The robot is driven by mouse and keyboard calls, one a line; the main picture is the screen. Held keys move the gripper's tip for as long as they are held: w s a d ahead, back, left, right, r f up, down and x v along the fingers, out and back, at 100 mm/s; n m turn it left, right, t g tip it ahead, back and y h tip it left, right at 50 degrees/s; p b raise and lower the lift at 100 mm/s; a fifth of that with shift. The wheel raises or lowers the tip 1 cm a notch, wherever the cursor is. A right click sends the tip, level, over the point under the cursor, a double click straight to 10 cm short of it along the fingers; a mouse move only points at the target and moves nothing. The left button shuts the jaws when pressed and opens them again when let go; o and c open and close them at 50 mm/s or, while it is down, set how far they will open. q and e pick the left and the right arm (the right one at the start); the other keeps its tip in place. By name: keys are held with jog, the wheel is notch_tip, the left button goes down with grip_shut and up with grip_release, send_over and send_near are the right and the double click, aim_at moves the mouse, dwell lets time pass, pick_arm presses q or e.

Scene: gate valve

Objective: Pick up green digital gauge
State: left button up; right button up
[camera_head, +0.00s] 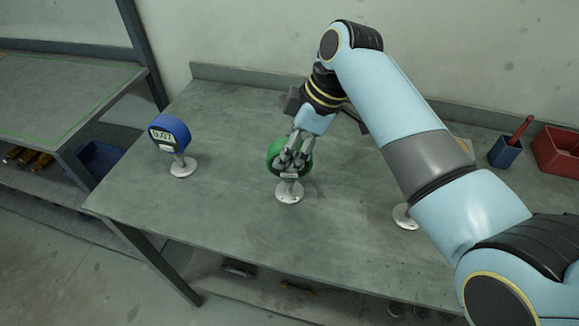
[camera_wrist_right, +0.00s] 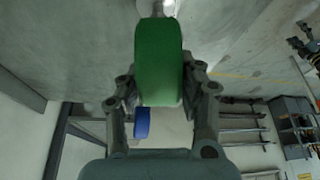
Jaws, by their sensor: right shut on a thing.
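The green digital gauge (camera_head: 274,156) stands upright on a round white base (camera_head: 289,193) near the middle of the table. It also shows large in the right wrist view (camera_wrist_right: 158,62), between the fingers. My right gripper (camera_head: 296,158) is shut on the green gauge from above, and its fingers (camera_wrist_right: 160,92) lie along both sides of it. The fingers and wrist hide part of the gauge's face. My left gripper is not in view.
A blue digital gauge (camera_head: 169,133) stands on its own white base to the left. Another white base (camera_head: 404,216) shows partly behind my right arm. A blue cup (camera_head: 505,152) and a red bin (camera_head: 558,150) sit at the right. The table's front left is clear.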

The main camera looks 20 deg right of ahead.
grip_shut()
jog(key=shift+r, duration=0.1)
